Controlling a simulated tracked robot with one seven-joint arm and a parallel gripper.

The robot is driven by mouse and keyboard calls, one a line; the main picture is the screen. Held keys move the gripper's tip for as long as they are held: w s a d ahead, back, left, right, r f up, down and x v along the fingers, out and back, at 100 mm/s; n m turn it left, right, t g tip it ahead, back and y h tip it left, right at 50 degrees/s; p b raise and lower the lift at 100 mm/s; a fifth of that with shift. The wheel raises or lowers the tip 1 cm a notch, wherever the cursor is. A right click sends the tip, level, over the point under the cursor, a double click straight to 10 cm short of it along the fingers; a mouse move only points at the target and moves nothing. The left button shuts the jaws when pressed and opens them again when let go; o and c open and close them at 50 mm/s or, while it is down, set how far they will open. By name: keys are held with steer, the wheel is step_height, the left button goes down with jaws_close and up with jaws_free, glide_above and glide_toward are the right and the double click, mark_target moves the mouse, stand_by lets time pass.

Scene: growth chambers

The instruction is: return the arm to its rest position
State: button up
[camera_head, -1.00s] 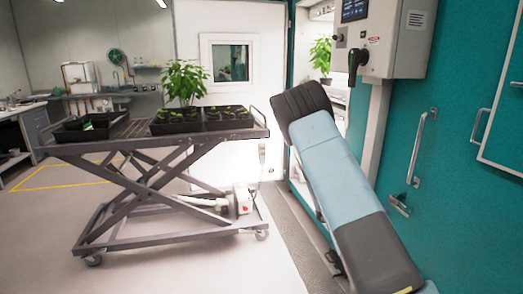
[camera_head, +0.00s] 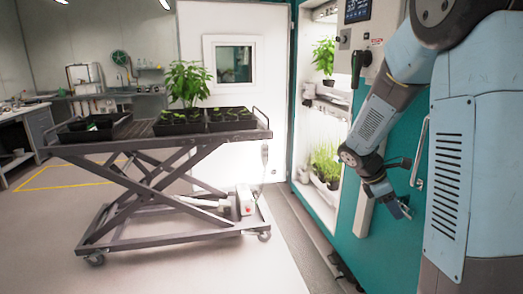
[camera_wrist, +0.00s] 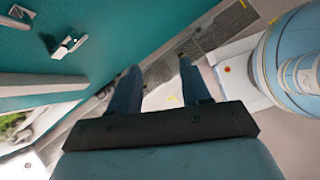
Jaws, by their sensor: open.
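My gripper (camera_head: 401,208) is in the head view at the right, at the end of my folded blue and grey arm, in front of the teal chamber wall (camera_head: 385,242). In the wrist view, the two fingers of my gripper (camera_wrist: 155,88) stand apart with only floor showing between them. The gripper is empty. My upper arm and its housing fill the right side of the head view.
A lift cart (camera_head: 150,145) stands at left with black trays (camera_head: 180,125) and a leafy plant (camera_head: 189,82). An open chamber (camera_head: 318,120) holds plants on shelves. A door handle (camera_head: 420,150) and a wall control box (camera_head: 372,28) are close to my arm. The floor in front is clear.

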steer(key=s+a+r+m+t+y, duration=0.3)
steer(key=s+a+r+m, duration=0.4)
steer(key=s, duration=0.3)
steer(key=s+a+r+m+t+y, duration=0.3)
steer(key=s+a+r+m, duration=0.4)
steer(key=s, duration=0.3)
steer(key=shift+s+r+m+t+y, duration=0.2)
steer(key=shift+m+t+y, duration=0.1)
steer(key=shift+m+y, duration=0.35)
steer(key=shift+c, duration=0.4)
